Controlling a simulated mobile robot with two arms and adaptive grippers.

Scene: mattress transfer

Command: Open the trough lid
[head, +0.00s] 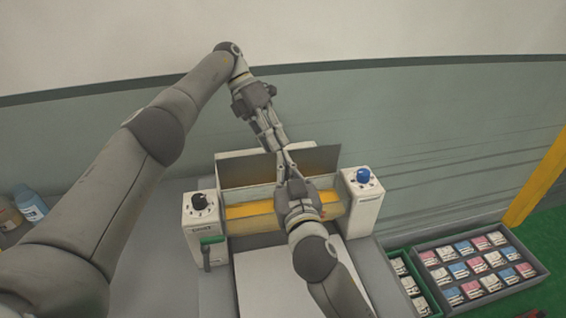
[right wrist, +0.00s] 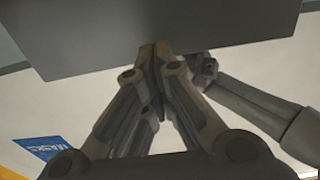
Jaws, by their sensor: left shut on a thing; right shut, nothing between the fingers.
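The trough lid (head: 246,170) is a dark grey-brown panel standing raised at the back of the machine. The trough's yellow inside (head: 250,211) shows below it. My left gripper (head: 281,149) reaches in from behind and is shut on the lid at its upper edge. My right gripper (head: 285,158) is shut and empty in front of the lid, its fingertips close to the left gripper's. In the right wrist view the lid (right wrist: 160,35) fills the top, and the right gripper's shut fingertips (right wrist: 155,55) are at its edge. Whether they touch it I cannot tell.
A white control box with a black knob (head: 201,215) stands left of the trough, and one with a blue knob (head: 361,200) stands right. A grey tray (head: 480,305) of small packs is at the lower right. Bottles (head: 30,205) stand far left. A wall is behind.

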